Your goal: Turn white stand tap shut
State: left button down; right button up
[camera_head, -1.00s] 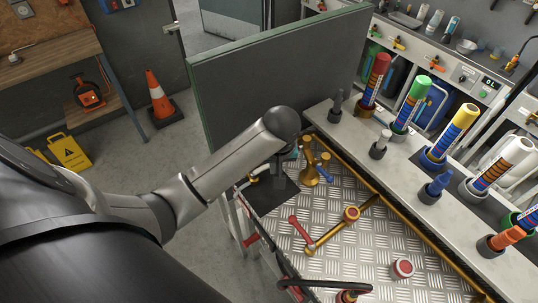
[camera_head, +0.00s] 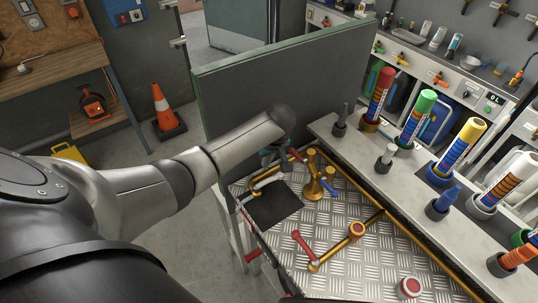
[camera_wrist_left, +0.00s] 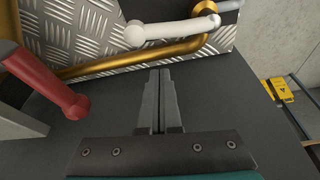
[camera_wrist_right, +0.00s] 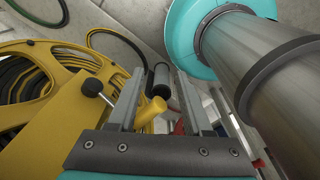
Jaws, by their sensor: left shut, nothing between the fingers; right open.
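The white tap lever (camera_wrist_left: 172,32) lies across the top of the left wrist view, on a brass pipe end above the tread plate. My left gripper (camera_wrist_left: 160,72) is shut and empty, with its tips just below the white lever and apart from it in the picture. A red lever (camera_wrist_left: 45,80) is to the left of the fingers. In the head view the arm's end largely hides the left gripper, near a bent brass pipe (camera_head: 266,179) beside a black pad (camera_head: 273,207). My right gripper (camera_wrist_right: 161,78) is open, seen only in its wrist view, with a yellow handle (camera_wrist_right: 152,111) showing between its fingers.
A brass stand (camera_head: 313,186) with red and blue levers is right of the pad. Another red lever (camera_head: 303,243) lies nearer on the tread plate. A dark panel (camera_head: 290,75) rises behind. A yellow reel (camera_wrist_right: 35,95) is beside the right gripper.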

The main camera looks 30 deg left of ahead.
aim_at(269, 181)
pick_arm(q)
jog(key=shift+x, duration=0.8)
jog(key=d, duration=0.1)
jog(key=s+p, duration=0.1)
jog(key=d, duration=0.1)
jog(key=shift+s+d+r, duration=0.25)
jog(key=shift+d+r, duration=0.1)
jog(key=shift+r, duration=0.05)
jog(key=shift+s+d, duration=0.25)
jog(key=shift+d, duration=0.1)
jog(key=shift+w+f, duration=0.1)
jog(key=shift+w, duration=0.05)
